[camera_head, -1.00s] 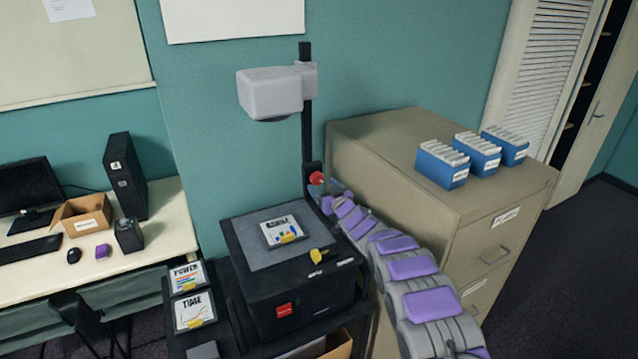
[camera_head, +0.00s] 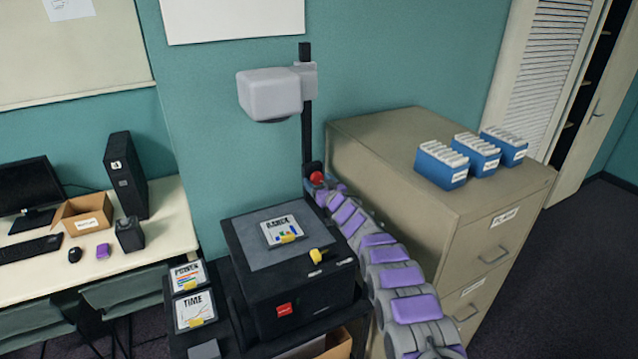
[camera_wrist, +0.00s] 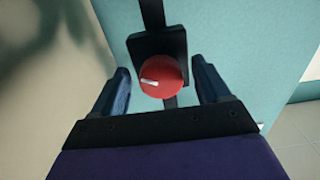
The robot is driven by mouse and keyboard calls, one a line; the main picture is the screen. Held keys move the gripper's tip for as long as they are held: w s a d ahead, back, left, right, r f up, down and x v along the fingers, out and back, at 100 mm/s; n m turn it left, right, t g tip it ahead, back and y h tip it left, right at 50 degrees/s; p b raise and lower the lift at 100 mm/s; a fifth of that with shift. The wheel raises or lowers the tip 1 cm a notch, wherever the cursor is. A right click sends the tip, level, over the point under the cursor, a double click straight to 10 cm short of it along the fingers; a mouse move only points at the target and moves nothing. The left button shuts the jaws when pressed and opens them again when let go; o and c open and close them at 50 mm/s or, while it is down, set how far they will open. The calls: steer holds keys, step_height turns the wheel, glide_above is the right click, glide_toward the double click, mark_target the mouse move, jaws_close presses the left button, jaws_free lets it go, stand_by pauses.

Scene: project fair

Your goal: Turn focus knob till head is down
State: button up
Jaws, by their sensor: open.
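The red focus knob (camera_head: 317,179) sits on a black bracket low on the projector's post (camera_head: 307,130). In the wrist view the knob (camera_wrist: 158,76) is round with a white pointer mark towards its left side. My gripper (camera_wrist: 163,85) is open, with one dark finger on each side of the knob and visible gaps on both sides. In the head view my gripper (camera_head: 316,186) is small and close to the knob. The grey projector head (camera_head: 268,94) is near the top of the post, well above the black projector base (camera_head: 290,295).
A beige filing cabinet (camera_head: 400,140) stands right beside my arm, with several blue card boxes on top. A yellow knob (camera_head: 317,256) is on the projector base's front edge. A desk with a computer (camera_head: 125,175) stands at the left.

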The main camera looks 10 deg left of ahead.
steer(key=shift+c, duration=0.2)
steer(key=c, duration=1)
steer(key=shift+n, duration=0.4)
steer(key=n+b, duration=0.1)
steer(key=n, duration=0.3)
steer(key=shift+n, duration=0.3)
steer(key=n+b, duration=0.3)
steer(key=n, duration=0.3)
steer(key=shift+w+d, duration=0.1)
steer(key=n+b, duration=0.1)
steer(key=n, duration=0.2)
steer(key=n+b, duration=0.2)
steer(key=n, duration=0.1)
steer(key=shift+f+n, duration=0.2)
steer(key=shift+n, duration=0.1)
steer(key=n+b, duration=0.2)
steer(key=n, duration=0.3)
steer(key=shift+r+n+b, duration=0.1)
steer(key=shift+n+b, duration=0.25)
steer(key=shift+n, duration=0.05)
